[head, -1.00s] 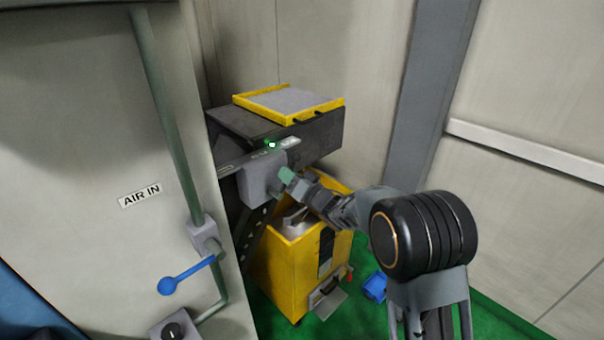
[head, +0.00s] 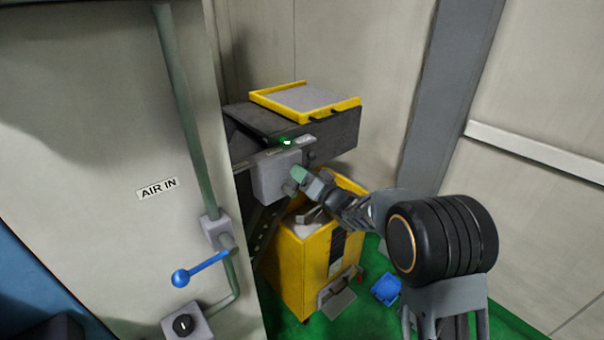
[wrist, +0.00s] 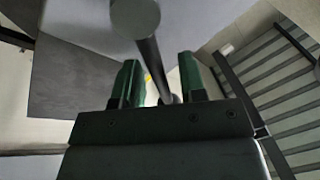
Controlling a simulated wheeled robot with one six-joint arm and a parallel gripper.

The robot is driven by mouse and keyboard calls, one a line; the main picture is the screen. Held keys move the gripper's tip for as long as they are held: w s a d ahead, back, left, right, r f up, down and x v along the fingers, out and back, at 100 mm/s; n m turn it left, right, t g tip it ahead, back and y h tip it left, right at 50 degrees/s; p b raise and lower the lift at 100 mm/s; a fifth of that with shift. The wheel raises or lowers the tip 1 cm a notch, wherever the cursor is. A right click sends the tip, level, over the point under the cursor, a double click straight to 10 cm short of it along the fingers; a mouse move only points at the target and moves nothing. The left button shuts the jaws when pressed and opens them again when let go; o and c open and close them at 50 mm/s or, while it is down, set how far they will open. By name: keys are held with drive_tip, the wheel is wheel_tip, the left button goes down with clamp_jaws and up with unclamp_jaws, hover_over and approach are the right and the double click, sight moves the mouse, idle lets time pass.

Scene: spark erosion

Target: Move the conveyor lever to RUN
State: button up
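The conveyor lever is a grey rod with a round knob (wrist: 135,15) in the wrist view. Its rod passes down between my gripper's two green fingers (wrist: 157,84), with visible gaps on both sides, so my gripper looks open around it. In the head view my gripper (head: 300,175) is at the front of the grey control box (head: 272,180) on the conveyor's side. The lever is small and mostly hidden there by my gripper. A green light (head: 287,142) glows above the box. I cannot read the RUN mark.
The dark conveyor (head: 335,132) carries a yellow-rimmed tray (head: 350,104). A yellow bin cart (head: 300,265) stands below it. A large pale cabinet (head: 90,110) with a blue-handled valve (head: 205,268) is close on the left. A blue object (head: 386,289) lies on the green floor.

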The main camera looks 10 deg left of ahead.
drive_tip(key=b+v, duration=0.2)
drive_tip(key=v, duration=1.1)
drive_tip(key=shift+s+d+b, duration=0.2)
drive_tip(key=shift+d+b, duration=0.1)
drive_tip(key=shift+f, duration=0.15)
drive_tip(key=w+d+f+m+h, duration=0.1)
drive_tip(key=w+d+f+h, duration=0.2)
drive_tip(key=d+f+h, duration=0.45)
drive_tip(key=s+d+f+m+g+h, duration=0.1)
drive_tip(key=s+d+f+g+h, duration=0.4)
drive_tip(key=h, duration=0.3)
drive_tip(key=s+r+g, duration=0.1)
drive_tip(key=s+r, duration=0.2)
drive_tip(key=s, duration=0.3)
drive_tip(key=s+d+r+g+p, duration=0.1)
drive_tip(key=s+r, duration=0.2)
drive_tip(key=s, duration=0.3)
drive_tip(key=s+r+m+g+p, duration=0.1)
drive_tip(key=s+r+g, duration=0.1)
drive_tip(key=s, duration=0.5)
drive_tip(key=shift+d+r+h, duration=0.3)
drive_tip(key=shift+r+h, duration=0.05)
drive_tip(key=shift+r, duration=0.55)
